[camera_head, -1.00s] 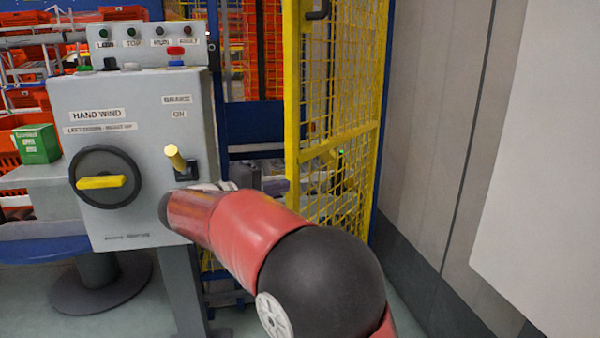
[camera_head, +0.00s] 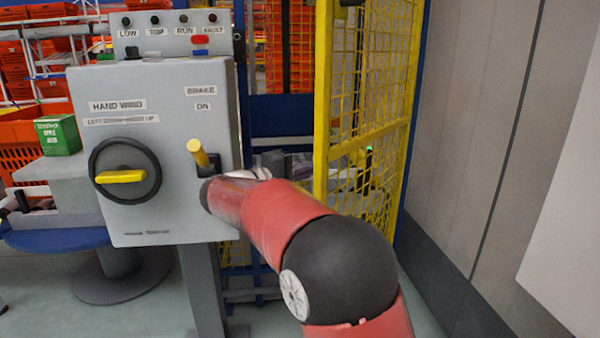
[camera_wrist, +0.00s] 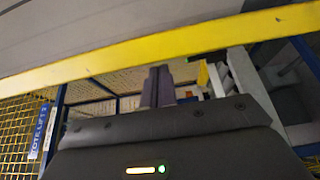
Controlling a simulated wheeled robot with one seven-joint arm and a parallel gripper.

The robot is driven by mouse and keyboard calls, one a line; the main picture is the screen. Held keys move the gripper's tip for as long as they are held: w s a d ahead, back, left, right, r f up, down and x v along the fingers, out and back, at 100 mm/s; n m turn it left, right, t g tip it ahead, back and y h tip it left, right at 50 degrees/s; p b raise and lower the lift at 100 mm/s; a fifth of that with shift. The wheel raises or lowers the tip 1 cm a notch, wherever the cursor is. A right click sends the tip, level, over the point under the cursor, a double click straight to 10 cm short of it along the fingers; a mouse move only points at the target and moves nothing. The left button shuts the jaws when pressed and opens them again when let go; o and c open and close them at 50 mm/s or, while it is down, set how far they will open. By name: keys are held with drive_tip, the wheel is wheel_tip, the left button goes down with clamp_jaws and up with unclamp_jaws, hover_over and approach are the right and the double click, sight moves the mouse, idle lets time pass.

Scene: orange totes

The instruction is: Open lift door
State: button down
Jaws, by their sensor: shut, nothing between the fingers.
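The lift door is a yellow-framed mesh panel (camera_head: 375,95) standing open at an angle or fixed beside the lift; I cannot tell which. In the wrist view a yellow frame bar (camera_wrist: 130,58) crosses the picture just above my gripper (camera_wrist: 159,75). Its two dark fingers are together and empty, close below the bar; contact cannot be told.
The grey control box (camera_head: 150,205) with hand wheel (camera_head: 125,176) and yellow brake lever (camera_head: 197,152) stands close left of my arm. A grey wall (camera_head: 465,130) rises at the right. A TOTE LIFT sign (camera_wrist: 40,130) hangs by yellow mesh in the wrist view.

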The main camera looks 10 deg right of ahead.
drive_tip(key=shift+x, duration=2.75)
